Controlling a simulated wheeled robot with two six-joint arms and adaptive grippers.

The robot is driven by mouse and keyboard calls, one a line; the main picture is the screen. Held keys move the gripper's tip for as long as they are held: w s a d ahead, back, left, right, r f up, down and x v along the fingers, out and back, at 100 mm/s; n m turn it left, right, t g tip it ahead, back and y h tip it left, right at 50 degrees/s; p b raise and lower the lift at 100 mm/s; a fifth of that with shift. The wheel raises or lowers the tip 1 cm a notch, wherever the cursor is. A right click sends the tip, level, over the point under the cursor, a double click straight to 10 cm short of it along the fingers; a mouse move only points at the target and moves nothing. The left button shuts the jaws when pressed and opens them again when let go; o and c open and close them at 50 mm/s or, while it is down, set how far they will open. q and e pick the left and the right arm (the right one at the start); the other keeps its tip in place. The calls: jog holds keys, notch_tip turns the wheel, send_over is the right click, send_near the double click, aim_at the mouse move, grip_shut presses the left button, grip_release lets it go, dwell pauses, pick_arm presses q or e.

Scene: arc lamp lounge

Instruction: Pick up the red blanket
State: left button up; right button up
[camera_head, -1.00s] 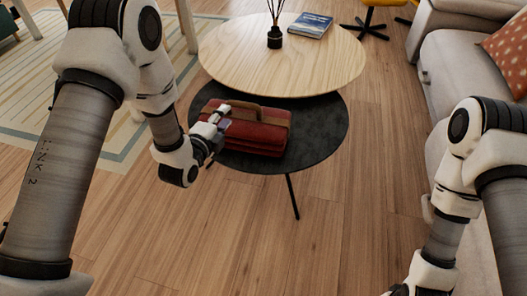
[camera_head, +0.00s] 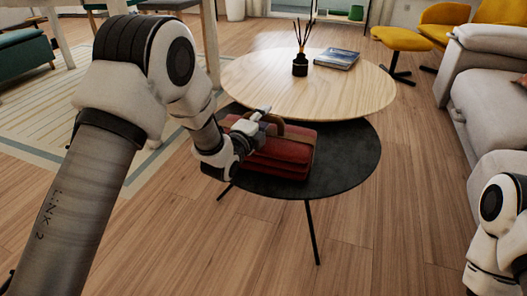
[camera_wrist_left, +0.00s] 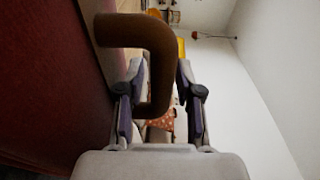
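The red blanket (camera_head: 285,152) is a folded stack with a brown strap and handle. It lies on the black lower tabletop (camera_head: 345,165). My left gripper (camera_head: 262,122) is at the blanket's upper left side, by the handle. In the left wrist view, the brown handle (camera_wrist_left: 160,65) loops between the two spread fingers of this gripper (camera_wrist_left: 158,95), and the red cloth (camera_wrist_left: 45,80) fills the left side. The fingers look open around the handle; firm contact cannot be made out. Part of the blanket is hidden behind the gripper. My right gripper is out of view.
The round wooden upper tabletop (camera_head: 310,85) overhangs behind the blanket. A grey sofa (camera_head: 490,80) stands at the right, with a yellow footstool (camera_head: 402,38) beyond. The floor in front is clear.

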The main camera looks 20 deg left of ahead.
pick_arm(q)
jog(key=shift+r, duration=0.1)
grip_shut()
jog(key=shift+r, duration=0.1)
